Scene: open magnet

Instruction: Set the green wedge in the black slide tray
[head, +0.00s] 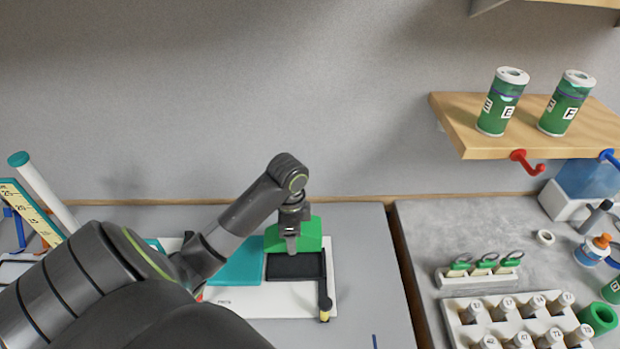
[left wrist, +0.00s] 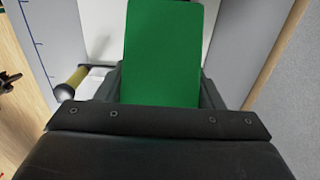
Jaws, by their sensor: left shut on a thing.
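The green wedge (head: 312,232) is in my left gripper (head: 292,241), above the back part of the black slide tray (head: 300,268) in the head view. I cannot tell whether the wedge touches the tray. In the left wrist view the wedge (left wrist: 165,52) shows as a flat green face standing out from the gripper, which is shut on it. The gripper and arm hide part of the wedge. My right gripper is in neither view.
The tray lies on a white board (head: 265,300) beside a teal panel (head: 238,265). A yellow-tipped black rod (head: 324,303) is at its right. A rack of vials (head: 515,320) stands further right. Two green cans (head: 503,101) stand on a wooden shelf.

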